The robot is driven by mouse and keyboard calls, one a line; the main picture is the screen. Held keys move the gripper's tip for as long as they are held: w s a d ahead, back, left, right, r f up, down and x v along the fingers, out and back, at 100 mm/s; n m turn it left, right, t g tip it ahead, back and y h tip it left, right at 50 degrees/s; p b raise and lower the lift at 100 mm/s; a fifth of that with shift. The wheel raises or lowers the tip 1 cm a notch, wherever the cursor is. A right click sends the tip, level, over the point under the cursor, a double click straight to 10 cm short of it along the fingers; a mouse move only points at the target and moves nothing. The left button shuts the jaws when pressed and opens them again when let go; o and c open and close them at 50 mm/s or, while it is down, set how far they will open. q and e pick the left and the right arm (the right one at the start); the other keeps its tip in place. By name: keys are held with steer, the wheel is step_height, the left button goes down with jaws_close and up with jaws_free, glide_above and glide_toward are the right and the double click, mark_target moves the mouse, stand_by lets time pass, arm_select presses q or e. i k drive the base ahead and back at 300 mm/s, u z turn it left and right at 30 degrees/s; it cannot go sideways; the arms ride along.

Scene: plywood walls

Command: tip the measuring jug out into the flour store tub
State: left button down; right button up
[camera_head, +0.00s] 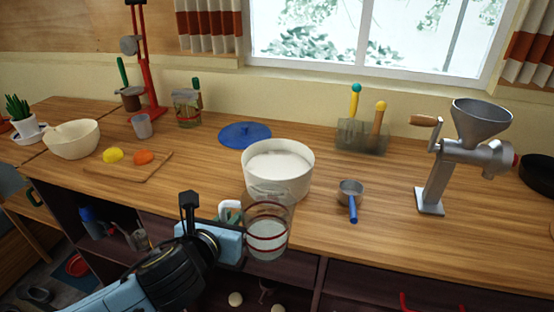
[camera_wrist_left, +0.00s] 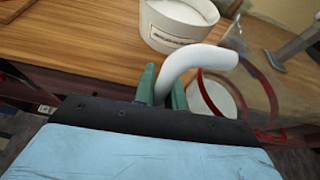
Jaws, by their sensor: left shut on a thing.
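The measuring jug (camera_head: 267,224) is clear with red bands and a white handle. It holds something whitish in its lower part. My left gripper (camera_head: 232,226) is shut on its white handle, which shows in the left wrist view (camera_wrist_left: 196,60) between the green fingertips (camera_wrist_left: 163,88). The jug is roughly upright, in front of the counter's front edge. The flour store tub (camera_head: 298,187) is white and round, with white contents, and stands on the counter just behind the jug. The tub also shows in the left wrist view (camera_wrist_left: 170,40) with a label. My right gripper is not in view.
A blue lid (camera_head: 245,135) lies behind the tub. A metal scoop with a blue handle (camera_head: 351,192) is to its right, then a metal grinder (camera_head: 455,160). A cutting board (camera_head: 135,175) and cream bowl (camera_head: 72,140) are at left. Open shelves lie below the counter.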

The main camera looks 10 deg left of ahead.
mark_target(289, 164)
steer(key=z, duration=3.3)
steer(key=k, duration=0.9)
steer(key=u, duration=1.8)
